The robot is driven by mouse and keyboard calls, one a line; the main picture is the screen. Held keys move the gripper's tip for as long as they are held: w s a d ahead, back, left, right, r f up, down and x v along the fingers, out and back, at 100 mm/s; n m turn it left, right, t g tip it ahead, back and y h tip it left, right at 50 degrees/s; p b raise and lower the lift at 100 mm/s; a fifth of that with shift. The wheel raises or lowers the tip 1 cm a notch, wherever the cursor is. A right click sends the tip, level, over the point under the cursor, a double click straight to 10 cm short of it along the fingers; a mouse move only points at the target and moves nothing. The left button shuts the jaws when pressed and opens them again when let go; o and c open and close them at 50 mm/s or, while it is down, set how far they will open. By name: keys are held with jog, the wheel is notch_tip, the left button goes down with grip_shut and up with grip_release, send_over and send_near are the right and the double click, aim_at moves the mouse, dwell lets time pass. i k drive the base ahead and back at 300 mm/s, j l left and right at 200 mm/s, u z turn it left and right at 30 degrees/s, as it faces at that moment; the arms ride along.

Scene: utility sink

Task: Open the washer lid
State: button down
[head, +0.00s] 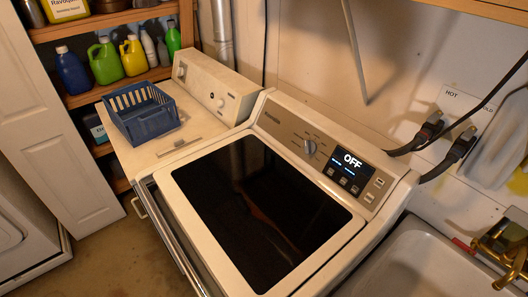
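The washer (298,143) is a white top-loader in the middle of the head view. Its lid (262,210) has a dark glass panel in a white frame and lies flat and closed on top.
A second white appliance (160,152) stands left of the washer, with a blue basket (143,115) on top. Shelves of bottles (104,60) are at the back left. A sink (425,262) with a brass faucet (505,246) is at the lower right. Floor shows at the lower left.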

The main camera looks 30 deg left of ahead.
aim_at(262, 226)
jog(key=u, duration=2.1)
jog(key=i+z, duration=0.15)
